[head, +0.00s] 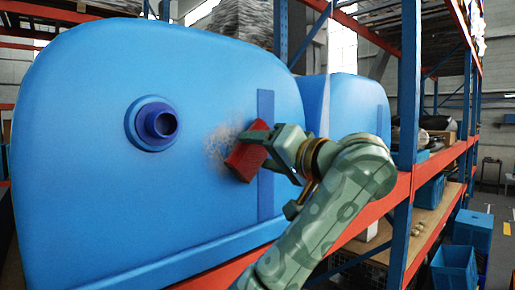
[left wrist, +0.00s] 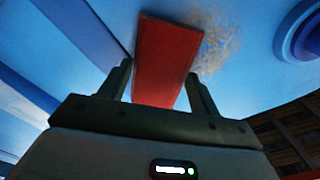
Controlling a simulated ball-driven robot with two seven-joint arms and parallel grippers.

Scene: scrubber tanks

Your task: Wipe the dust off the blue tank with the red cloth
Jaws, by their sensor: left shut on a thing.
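The large blue tank (head: 80,195) fills the left of the head view. A brownish dust patch (head: 216,146) lies on its face, between the round port and the darker blue vertical strip. My left gripper (head: 270,150) is shut on the red cloth (head: 246,157), a folded block held at the right edge of the dust. In the left wrist view the cloth (left wrist: 165,60) sits between the fingers, with the dust (left wrist: 214,45) just right of its far end. The cloth appears to be at the tank face; firm contact is hard to tell. My right gripper is in neither view.
A dark blue round port (head: 158,122) sticks out of the tank left of the dust. A second blue tank (head: 356,105) stands to the right. An orange rack beam (head: 440,160) and a blue post (head: 408,90) stand right of my arm. Blue crates (head: 455,268) sit lower right.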

